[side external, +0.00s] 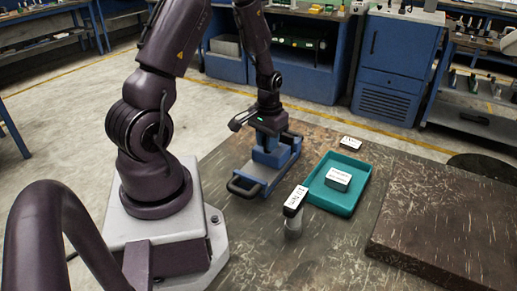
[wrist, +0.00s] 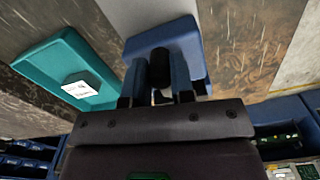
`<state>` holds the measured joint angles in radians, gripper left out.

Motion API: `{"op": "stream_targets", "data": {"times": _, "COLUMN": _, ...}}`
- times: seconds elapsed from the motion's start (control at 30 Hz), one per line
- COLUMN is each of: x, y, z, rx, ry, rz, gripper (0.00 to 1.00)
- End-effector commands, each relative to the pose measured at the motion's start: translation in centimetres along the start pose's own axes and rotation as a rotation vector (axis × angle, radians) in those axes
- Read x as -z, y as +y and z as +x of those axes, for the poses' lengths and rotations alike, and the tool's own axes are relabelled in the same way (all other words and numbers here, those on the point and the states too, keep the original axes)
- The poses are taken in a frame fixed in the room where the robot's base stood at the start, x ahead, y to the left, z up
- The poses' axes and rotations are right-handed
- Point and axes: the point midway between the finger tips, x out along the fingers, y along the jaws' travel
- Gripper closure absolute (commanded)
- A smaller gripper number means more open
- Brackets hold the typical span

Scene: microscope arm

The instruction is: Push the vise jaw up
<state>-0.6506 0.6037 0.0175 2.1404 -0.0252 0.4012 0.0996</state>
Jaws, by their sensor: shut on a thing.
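The blue vise (side external: 262,178) stands on the dark tabletop in the side external view, with a black handle loop at its front left. In the wrist view its blue body (wrist: 190,40) lies just beyond my fingers. My gripper (side external: 268,143) points down at the top of the vise. In the wrist view my gripper (wrist: 160,90) is shut on the vise jaw, with a finger on each side. The jaw is mostly hidden by the fingers and palm, and its exact height cannot be told.
A teal tray (side external: 318,199) holding a labelled box (side external: 338,179) stands right of the vise. A labelled black block (side external: 296,198) on a light post is nearer the camera. A small labelled box (side external: 351,143) lies behind the tray. A raised dark slab (side external: 455,220) fills the right.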

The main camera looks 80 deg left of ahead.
Motion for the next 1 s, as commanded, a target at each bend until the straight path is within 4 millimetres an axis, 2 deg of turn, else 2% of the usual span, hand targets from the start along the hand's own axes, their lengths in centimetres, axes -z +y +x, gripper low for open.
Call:
{"op": "stream_targets", "data": {"times": 0.03, "x": 0.9, "y": -0.2, "z": 0.0, "rx": 0.001, "ry": 0.009, "rz": -0.001, "gripper": 1.00}}
{"op": "stream_targets", "data": {"times": 0.1, "x": 1.4, "y": -0.3, "z": 0.0, "rx": 0.001, "ry": 0.008, "rz": -0.001, "gripper": 1.00}}
{"op": "stream_targets", "data": {"times": 0.43, "x": 1.9, "y": -0.4, "z": -0.1, "rx": 0.001, "ry": 0.014, "rz": -0.001, "gripper": 1.00}}
{"op": "stream_targets", "data": {"times": 0.47, "x": 1.9, "y": -0.4, "z": -0.1, "rx": 0.001, "ry": 0.015, "rz": -0.001, "gripper": 0.73}}
{"op": "stream_targets", "data": {"times": 0.5, "x": 1.8, "y": -0.4, "z": -0.1, "rx": 0.001, "ry": 0.014, "rz": -0.001, "gripper": 0.63}}
{"op": "stream_targets", "data": {"times": 0.57, "x": 1.8, "y": -0.4, "z": -0.1, "rx": 0.001, "ry": 0.012, "rz": -0.001, "gripper": 0.52}}
{"op": "stream_targets", "data": {"times": 0.87, "x": 1.6, "y": -0.3, "z": -0.2, "rx": 0.001, "ry": 0.008, "rz": 0.000, "gripper": 0.52}}
{"op": "stream_targets", "data": {"times": 1.0, "x": 1.7, "y": -0.3, "z": -1.7, "rx": 0.001, "ry": 0.010, "rz": 0.000, "gripper": 0.52}}
